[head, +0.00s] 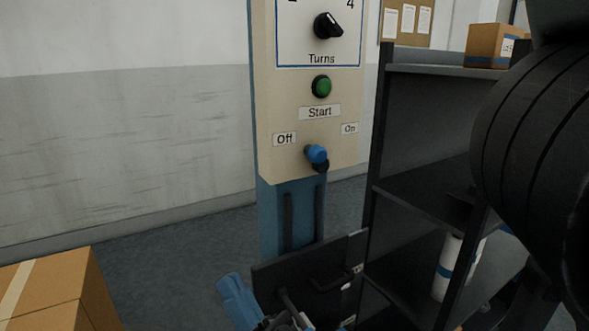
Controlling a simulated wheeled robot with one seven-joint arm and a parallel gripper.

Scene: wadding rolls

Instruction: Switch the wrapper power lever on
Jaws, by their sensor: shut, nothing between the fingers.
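The wrapper control panel (275,95) is cream-coloured and mounted on a blue column (270,215) near the middle of the head view. The power lever (316,154) has a blue handle on a dark base low on the panel. It sits between the Off label (285,139) and the On label (350,128), nearer Off, with its handle leaning slightly up-left.
Above the lever are a green Start button (321,86) and a black Turns knob (328,25). A dark plate (290,275) juts out below the panel. A dark shelf (425,185) stands close right. A cardboard box (55,290) is at lower left.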

